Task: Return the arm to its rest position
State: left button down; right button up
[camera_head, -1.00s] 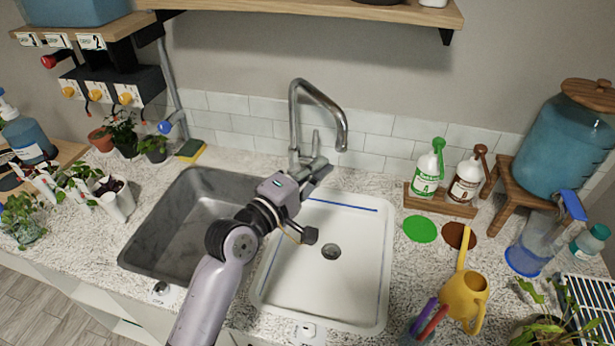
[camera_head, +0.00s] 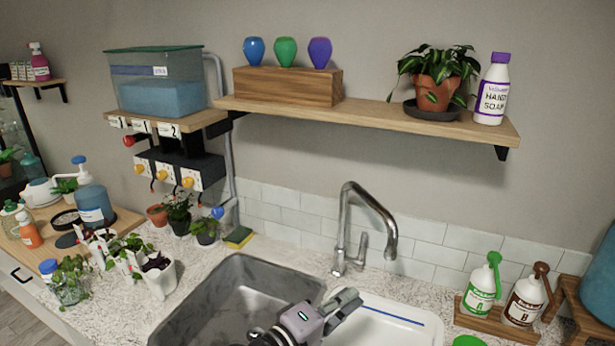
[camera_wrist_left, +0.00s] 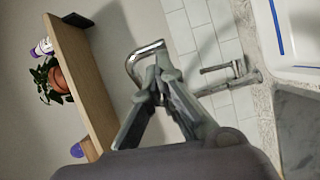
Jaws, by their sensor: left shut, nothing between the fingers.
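My left gripper (camera_head: 345,303) is low in the head view, over the divider between the grey sink basin (camera_head: 235,295) and the white basin (camera_head: 395,322). Its fingers point up and right. In the left wrist view its fingertips (camera_wrist_left: 160,75) meet, with nothing between them. The tap (camera_head: 352,225) stands behind the gripper, apart from it in the head view. In the left wrist view the tap spout (camera_wrist_left: 143,58) shows just beyond the fingertips. Most of my left arm is below the head view. My right gripper is not in view.
A wooden shelf (camera_head: 400,118) with a potted plant (camera_head: 437,80) and a soap bottle (camera_head: 492,88) hangs above the sink. Two pump bottles (camera_head: 482,288) stand on a wooden tray at right. Small pots (camera_head: 180,218) and a sponge (camera_head: 238,237) sit at left.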

pick_arm(q)
jog(key=s+a+f+m+g+y, duration=0.25)
jog(key=s+a+f+y, duration=0.2)
jog(key=a+f, duration=0.35)
jog(key=s+a+f+m+g+y, duration=0.1)
jog(key=s+a+f+m+y, duration=0.2)
jog(key=s+a+f, duration=0.4)
jog(key=s+a+f+m+g+y, duration=0.2)
jog(key=s+a+f+y, duration=0.15)
jog(key=s+a, duration=0.4)
jog(key=s+a+f+m+g+y, duration=0.1)
jog(key=s+a+f+g+y, duration=0.1)
jog(key=s+a+f, duration=0.35)
notch_tip(320, 180, down, 28)
jog(key=s+a+g+b, duration=0.1)
jog(key=s+a+b, duration=0.2)
jog(key=s+a+f+g+b, duration=0.1)
jog(key=s+a+f, duration=0.1)
jog(key=s+f, duration=1.4)
jog(key=shift+a+f+m+b, duration=0.2)
jog(key=shift+f+m+b, duration=0.15)
jog(key=shift+f+b, duration=0.05)
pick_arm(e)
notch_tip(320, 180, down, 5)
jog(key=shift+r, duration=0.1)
